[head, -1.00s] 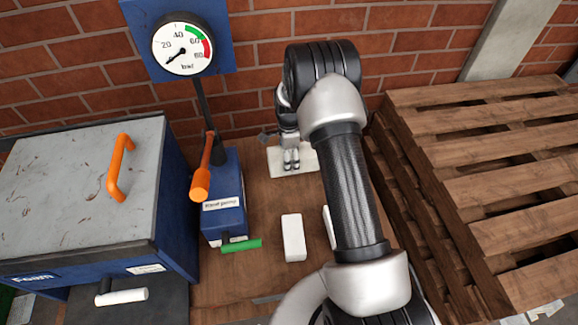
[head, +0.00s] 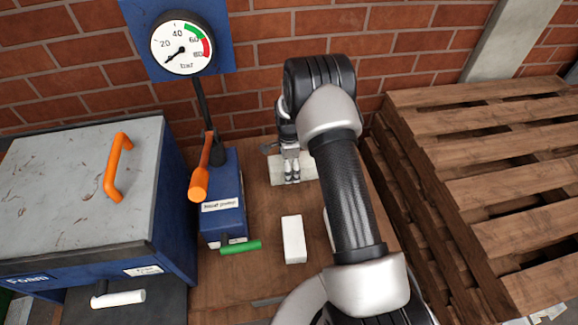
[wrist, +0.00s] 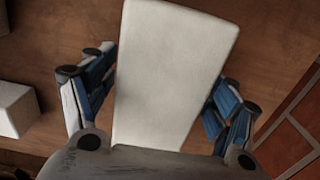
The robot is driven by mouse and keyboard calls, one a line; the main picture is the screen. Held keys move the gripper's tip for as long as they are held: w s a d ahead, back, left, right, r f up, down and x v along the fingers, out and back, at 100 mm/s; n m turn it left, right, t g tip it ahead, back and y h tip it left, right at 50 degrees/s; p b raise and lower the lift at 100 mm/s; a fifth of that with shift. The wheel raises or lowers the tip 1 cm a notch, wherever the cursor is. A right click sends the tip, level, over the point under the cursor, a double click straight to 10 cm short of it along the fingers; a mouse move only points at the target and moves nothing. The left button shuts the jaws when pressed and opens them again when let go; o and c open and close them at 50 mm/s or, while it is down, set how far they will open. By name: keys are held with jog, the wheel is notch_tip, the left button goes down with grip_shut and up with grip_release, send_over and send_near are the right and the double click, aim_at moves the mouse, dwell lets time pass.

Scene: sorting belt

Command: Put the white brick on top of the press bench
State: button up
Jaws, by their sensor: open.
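A white brick (head: 278,171) lies at the back of the wooden surface, partly hidden by my gripper (head: 292,180). In the wrist view a white brick (wrist: 172,70) fills the middle, with the fingers of my open gripper (wrist: 160,95) on either side of it. I cannot tell whether they touch it. A second white brick (head: 293,240) lies nearer the front. A white piece (wrist: 14,108) also shows at the wrist view's left edge. No label shows which surface is the press bench; the brown wooden top (head: 255,275) carries the bricks.
A blue hand pump (head: 222,220) with an orange lever and green handle stands left of the bricks. Further left is a blue box with a grey lid (head: 65,200) and orange handle. Stacked wooden pallets (head: 500,185) stand right. A brick wall (head: 270,55) closes the back.

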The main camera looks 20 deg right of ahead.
jog(key=shift+r, duration=0.1)
notch_tip(320, 180, up, 12)
jog(key=p, duration=0.3)
jog(key=s+a+r+n+t, duration=0.1)
jog(key=s+a+r+n, duration=0.2)
jog(key=r, duration=0.5)
jog(key=s+a+r+n, duration=0.1)
jog(key=s+r+n, duration=0.2)
jog(key=s+r, duration=0.35)
jog(key=s+a+r+n+t, duration=0.1)
jog(key=s+a+r+n, duration=0.15)
jog(key=r, duration=0.75)
jog(key=s+a+r+n+t, duration=0.1)
jog(key=s+a+r+n, duration=0.1)
jog(key=s+n, duration=0.4)
jog(key=s+a+r+n+t, duration=0.1)
jog(key=s+n, duration=0.4)
jog(key=s, duration=1)
jog(key=shift+s+a+r+n+t, duration=0.2)
jog(key=shift+a+r+n+t, duration=0.2)
jog(key=shift+r, duration=0.3)
jog(key=shift+c, duration=0.3)
